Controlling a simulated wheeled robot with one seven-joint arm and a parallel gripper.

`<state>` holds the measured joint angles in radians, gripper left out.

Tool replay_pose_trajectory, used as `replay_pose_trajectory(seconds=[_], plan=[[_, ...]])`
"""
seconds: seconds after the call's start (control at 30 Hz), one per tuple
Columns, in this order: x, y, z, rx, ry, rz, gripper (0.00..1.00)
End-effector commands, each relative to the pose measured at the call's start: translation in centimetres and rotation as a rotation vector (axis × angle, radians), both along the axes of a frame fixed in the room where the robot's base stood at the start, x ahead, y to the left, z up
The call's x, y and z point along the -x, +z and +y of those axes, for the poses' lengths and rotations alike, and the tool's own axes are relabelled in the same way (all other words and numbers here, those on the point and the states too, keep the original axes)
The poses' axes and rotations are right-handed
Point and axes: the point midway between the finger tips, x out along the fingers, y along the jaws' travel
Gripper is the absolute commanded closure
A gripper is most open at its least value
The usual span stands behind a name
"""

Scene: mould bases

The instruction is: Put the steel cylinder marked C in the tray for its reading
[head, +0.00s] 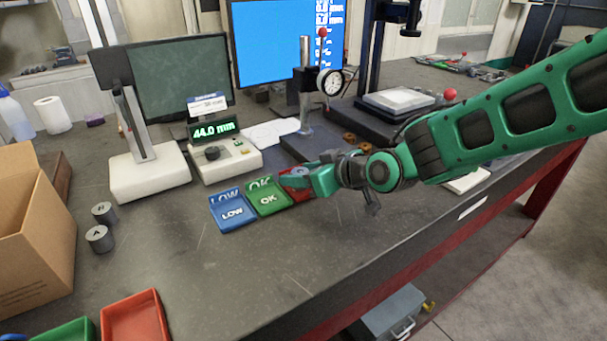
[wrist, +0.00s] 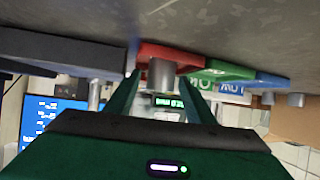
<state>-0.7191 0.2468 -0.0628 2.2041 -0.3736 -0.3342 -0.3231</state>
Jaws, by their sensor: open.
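A grey steel cylinder (wrist: 161,74) shows between my fingers in the wrist view, at the red tray (wrist: 170,52). It appears to stand in that tray; its letter is not visible. My gripper (head: 298,180) is open and low over the red tray, with a finger on either side of the cylinder. In the head view my gripper covers most of the red tray and its label. The green tray (head: 278,207) marked OK and the blue tray (head: 235,224) marked LOW lie to its left. The gauge display (head: 214,130) reads 44.0 mm.
Cylinders A (head: 99,239) and B (head: 104,213) stand at the left near a cardboard box (head: 35,235). Another red tray (head: 135,318) is at the front left. A dial gauge stand (head: 306,95) is behind my gripper. The front middle of the bench is clear.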

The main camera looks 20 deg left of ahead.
Motion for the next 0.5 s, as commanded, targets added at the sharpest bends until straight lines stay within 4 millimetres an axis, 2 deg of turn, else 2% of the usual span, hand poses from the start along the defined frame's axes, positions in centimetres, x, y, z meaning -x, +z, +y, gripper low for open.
replay_pose_trajectory(seconds=[0.17, 0.5], plan=[[0.4, 0.7, -0.7, -0.002, -0.001, -0.001, 0.51], [3.0, 3.6, -5.2, -0.002, 0.0, -0.003, 0.51]])
